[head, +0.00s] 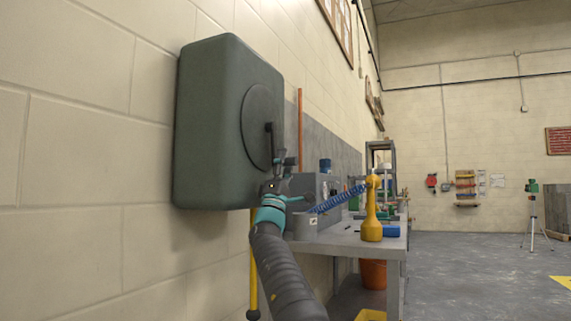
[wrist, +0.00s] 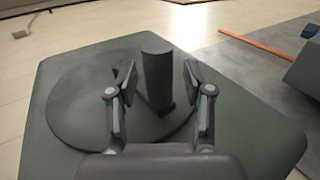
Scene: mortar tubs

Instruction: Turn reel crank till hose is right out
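The reel is a dark green-grey box (head: 215,120) on the wall at the left, with a round disc (head: 258,115) on its face. Its dark crank (head: 269,140) stands out from the disc; in the wrist view the crank handle (wrist: 157,75) rises between my fingers. My gripper (head: 282,163) is at the crank's lower end. In the wrist view my gripper (wrist: 158,90) is open, one finger each side of the handle, with a gap showing on both sides. A yellow hose-like length (head: 254,275) with a dark end hangs below the reel, partly hidden by my arm.
A grey workbench (head: 345,240) right of my arm holds a grey machine, a blue coiled line (head: 338,199) and a yellow bottle-shaped object (head: 371,215). An orange bucket (head: 373,273) stands beneath it. An orange upright pole (head: 300,128) is near the reel. The floor at right is open.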

